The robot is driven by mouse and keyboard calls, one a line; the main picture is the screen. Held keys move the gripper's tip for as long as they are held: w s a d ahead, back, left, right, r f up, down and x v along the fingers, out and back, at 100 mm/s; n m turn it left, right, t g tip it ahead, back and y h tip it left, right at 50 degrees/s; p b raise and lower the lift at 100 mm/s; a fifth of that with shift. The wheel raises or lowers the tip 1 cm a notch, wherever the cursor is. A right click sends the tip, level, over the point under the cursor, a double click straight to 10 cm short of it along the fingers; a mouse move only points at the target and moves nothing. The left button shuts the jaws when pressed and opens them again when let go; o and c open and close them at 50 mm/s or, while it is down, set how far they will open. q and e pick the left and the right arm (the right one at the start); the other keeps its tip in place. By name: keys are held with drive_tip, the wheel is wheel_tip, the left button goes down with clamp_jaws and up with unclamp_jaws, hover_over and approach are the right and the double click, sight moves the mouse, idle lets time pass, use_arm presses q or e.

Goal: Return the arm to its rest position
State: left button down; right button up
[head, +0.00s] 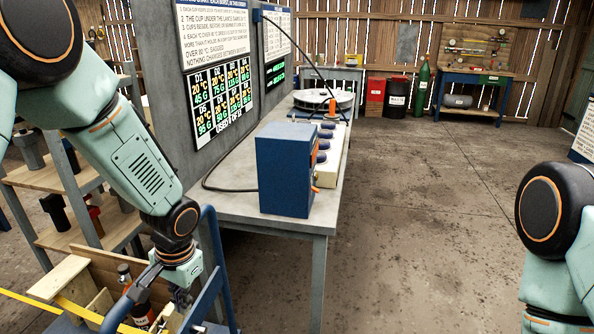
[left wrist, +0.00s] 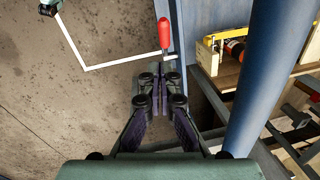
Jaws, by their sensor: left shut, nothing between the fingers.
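My left arm (head: 130,160) comes in from the left and reaches down beside a blue-railed cart at the lower left. My left gripper (head: 180,298) is low by the blue rail and is partly hidden in the head view. In the left wrist view its two dark fingers (left wrist: 161,88) are together with nothing between them. A red handle (left wrist: 163,33) shows just beyond the fingertips, apart from them as far as I can tell. Part of my right arm (head: 555,230) hangs at the right edge; its gripper is out of view.
A blue rail post (left wrist: 258,80) stands close to the right of my left gripper. A wooden box (head: 95,290) holds a bottle. A grey bench (head: 245,208) carries a blue box (head: 285,170). Shelves (head: 65,185) stand at left. The floor (head: 430,220) right of the bench is clear.

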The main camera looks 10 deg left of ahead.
use_arm(q)
drive_tip(key=s+d+f+n+t+h+b, duration=0.1)
drive_tip(key=s+d+f+t+h+b, duration=0.15)
drive_tip(key=d+f, duration=0.55)
drive_tip(key=s+a+f+n+g+b, duration=0.1)
drive_tip(key=s+f+b, duration=0.3)
drive_tip(key=s+f, duration=0.5)
drive_tip(key=s+a+f+n+g+y+b, duration=0.1)
drive_tip(key=s+f+b, duration=0.4)
drive_tip(key=s+f, duration=0.4)
drive_tip(key=s, duration=0.6)
drive_tip(key=shift+s+a+f, duration=0.15)
drive_tip(key=shift+s+f, duration=0.05)
drive_tip(key=shift+s, duration=0.2)
